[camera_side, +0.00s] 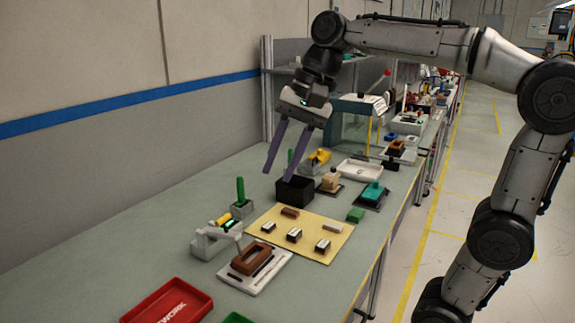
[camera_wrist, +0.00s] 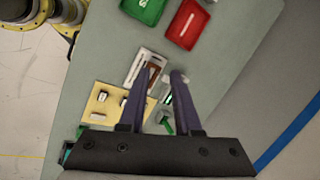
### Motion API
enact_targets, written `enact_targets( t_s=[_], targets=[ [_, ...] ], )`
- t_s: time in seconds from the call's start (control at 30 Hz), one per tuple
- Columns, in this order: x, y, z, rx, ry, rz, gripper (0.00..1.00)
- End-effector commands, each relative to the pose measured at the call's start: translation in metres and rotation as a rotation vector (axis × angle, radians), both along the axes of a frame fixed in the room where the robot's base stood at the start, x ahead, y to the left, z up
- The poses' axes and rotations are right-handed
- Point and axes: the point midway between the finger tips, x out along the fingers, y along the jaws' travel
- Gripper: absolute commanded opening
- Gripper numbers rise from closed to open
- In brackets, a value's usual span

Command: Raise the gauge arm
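The arm slants toward a brown block (camera_side: 250,259) on a white plate (camera_side: 270,276). A yellow cylinder lies by the fixture. My gripper (camera_side: 280,176) is high above the bench, beyond the fixture, with its two purple fingers apart and nothing between them. In the wrist view my gripper (camera_wrist: 159,70) is also open; its fingers partly hide the white plate (camera_wrist: 137,69) and the fixture.
A yellow board (camera_side: 315,224) with several small blocks lies right of the fixture. A black box (camera_side: 295,190) stands below my gripper, near a green upright handle (camera_side: 240,189). A red tray (camera_side: 168,303) is at the front. Bare bench lies along the wall side.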

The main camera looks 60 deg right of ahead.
Motion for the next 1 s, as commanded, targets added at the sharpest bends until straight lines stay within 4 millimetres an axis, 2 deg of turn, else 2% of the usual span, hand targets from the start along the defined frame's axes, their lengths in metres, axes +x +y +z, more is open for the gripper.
enact_targets(
  t_s=[0.2, 0.47, 0.63, 0.67, 0.83, 1.0],
  targets=[
    [-0.012, 0.001, -0.003, -0.024, -0.021, 0.035, 0.32],
    [-0.013, 0.001, -0.003, -0.026, -0.022, 0.037, 0.32],
    [-0.014, 0.002, -0.004, -0.014, -0.006, 0.006, 0.03],
    [-0.016, 0.003, -0.004, -0.002, 0.004, -0.009, 0.00],
    [-0.024, 0.032, 0.002, 0.181, 0.141, -0.134, 0.00],
    [-0.003, 0.050, -0.008, 0.391, 0.391, -0.294, 0.00]
  ],
)
